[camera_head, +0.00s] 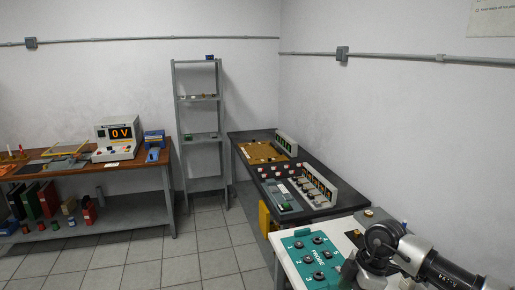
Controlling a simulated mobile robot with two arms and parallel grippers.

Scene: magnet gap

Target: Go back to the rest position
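My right arm (430,262) reaches in from the lower right corner, and its dark joint hangs over the near white table (284,250). I cannot make out the fingers of my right gripper. My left arm and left gripper are not in view. On the white table lies a teal board (309,257) with several dark round knobs and white numbers. Its right edge is close to my arm in the picture.
A black bench (240,137) with a brown board (262,153) and display units stands behind. A grey shelf rack (178,130) stands at the back wall. A wooden workbench (140,157) with a meter reading 0 V (118,136) is at left. The tiled floor (205,250) is clear.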

